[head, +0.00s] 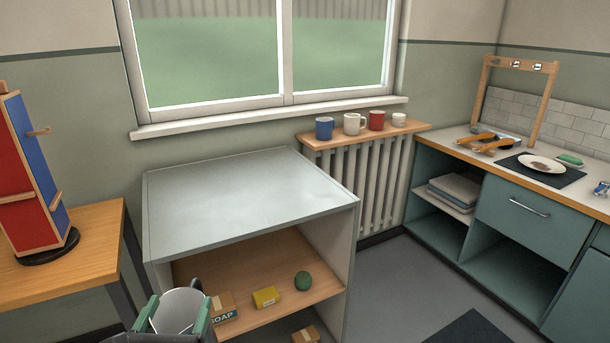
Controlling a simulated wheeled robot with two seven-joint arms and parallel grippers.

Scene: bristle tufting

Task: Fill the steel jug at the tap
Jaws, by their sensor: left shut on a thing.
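My left gripper (177,314) is at the bottom edge, left of centre, in front of the open shelf unit. Its green-tipped fingers are shut on a pale grey, round vessel (181,306) that looks like the steel jug. Only its upper part shows; the frame edge and the fingers hide the rest, and I cannot see what it contains. A small blue and chrome fitting (601,188) is at the far right edge of the counter; I cannot tell whether it is the tap. My right gripper is out of view.
The shelf unit (240,195) has a bare top; a soap box (222,306), yellow box (266,297) and green ball (303,281) sit inside. Mugs stand on the radiator shelf (330,140). A plate (541,164) lies on the right counter. A wooden table (75,262) is at left.

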